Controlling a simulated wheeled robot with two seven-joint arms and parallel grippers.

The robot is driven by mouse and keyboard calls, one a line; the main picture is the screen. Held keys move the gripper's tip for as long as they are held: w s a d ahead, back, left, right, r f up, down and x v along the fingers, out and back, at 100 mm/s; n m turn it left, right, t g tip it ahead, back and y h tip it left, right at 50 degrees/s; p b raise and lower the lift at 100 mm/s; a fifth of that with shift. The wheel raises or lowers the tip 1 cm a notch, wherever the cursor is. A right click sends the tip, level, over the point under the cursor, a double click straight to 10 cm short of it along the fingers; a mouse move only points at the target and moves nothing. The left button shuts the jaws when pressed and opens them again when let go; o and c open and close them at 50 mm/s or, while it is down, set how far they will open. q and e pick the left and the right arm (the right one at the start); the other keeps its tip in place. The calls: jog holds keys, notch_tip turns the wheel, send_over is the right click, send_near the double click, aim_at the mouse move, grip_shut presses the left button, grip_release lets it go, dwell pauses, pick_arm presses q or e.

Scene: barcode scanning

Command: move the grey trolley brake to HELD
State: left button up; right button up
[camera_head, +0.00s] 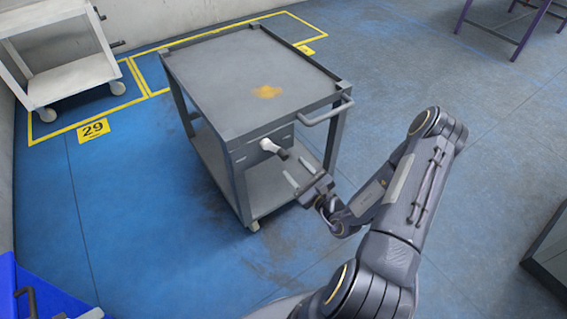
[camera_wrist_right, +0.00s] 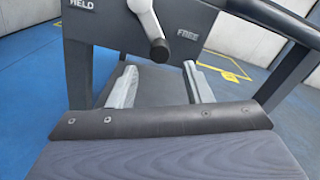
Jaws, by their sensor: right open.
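The grey trolley (camera_head: 225,80) stands in the middle of the head view. Its brake lever (camera_head: 269,146) is on the near end panel, white with a dark knob. In the right wrist view the lever (camera_wrist_right: 147,22) hangs down, slanting a little right, towards the FREE mark (camera_wrist_right: 187,36); the HELD mark (camera_wrist_right: 77,4) is at upper left. My right gripper (camera_head: 299,173) is open and empty just in front of the panel. In the wrist view its fingers (camera_wrist_right: 160,85) are spread below and either side of the knob, apparently not touching it. My left gripper is not in view.
The trolley's push handle (camera_head: 327,111) juts out above my right gripper. A white trolley (camera_head: 70,80) stands at the upper left near a yellow 29 floor sign (camera_head: 93,130). A blue object (camera_head: 35,285) is at the lower left. Blue floor around the grey trolley is clear.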

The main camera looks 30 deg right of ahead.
aim_at(286, 158)
jog(key=w, duration=0.2)
jog(key=w+b, duration=0.1)
jog(key=w, duration=0.4)
jog(key=shift+w+a, duration=0.2)
jog(key=shift+a, duration=0.1)
